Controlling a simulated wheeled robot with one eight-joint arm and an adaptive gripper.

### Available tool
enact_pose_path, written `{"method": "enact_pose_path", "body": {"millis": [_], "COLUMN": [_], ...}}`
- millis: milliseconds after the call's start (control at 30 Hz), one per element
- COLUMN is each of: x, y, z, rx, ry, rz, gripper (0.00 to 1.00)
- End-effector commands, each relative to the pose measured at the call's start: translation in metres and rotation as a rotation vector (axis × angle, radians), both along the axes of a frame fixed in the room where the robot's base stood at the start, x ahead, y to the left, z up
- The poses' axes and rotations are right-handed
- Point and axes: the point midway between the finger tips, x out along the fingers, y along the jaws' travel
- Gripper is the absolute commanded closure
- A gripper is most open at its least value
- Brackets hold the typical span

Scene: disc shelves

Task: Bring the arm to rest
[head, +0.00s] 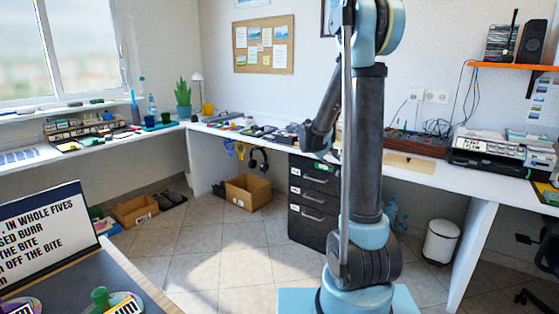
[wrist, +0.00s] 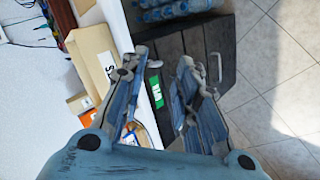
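My gripper (wrist: 163,65) shows in the wrist view with its two blue-grey fingers spread apart. The fingers are open, and nothing is held between them. The gap between them looks onto a dark drawer cabinet (wrist: 195,45) with a green-and-white label. In the head view my arm rises in front of the long white desk, with a dark link angled down to the left. I cannot make out the gripper in the head view.
The white desk (head: 270,136) carries several small items, and the drawer cabinet (head: 313,205) stands under it. A cardboard box (head: 248,192) and a white bin (head: 441,242) are on the floor. The tiled floor (head: 215,265) is partly clear.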

Motion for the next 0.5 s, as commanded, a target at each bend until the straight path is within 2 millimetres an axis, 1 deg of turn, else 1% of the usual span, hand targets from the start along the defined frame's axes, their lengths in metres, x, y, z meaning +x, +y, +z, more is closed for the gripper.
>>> {"method": "enact_pose_path", "body": {"millis": [33, 200, 467, 500], "x": [-0.014, -0.057, -0.126, -0.136], "y": [-0.003, -0.008, -0.012, -0.012], "z": [0.004, 0.015, 0.023, 0.023], "rx": [0.02, 0.09, 0.198, 0.214], "ry": [0.007, 0.032, 0.07, 0.076], "rz": [-0.011, -0.047, -0.1, -0.109], "gripper": [0.71, 0.71, 0.71, 0.71]}}
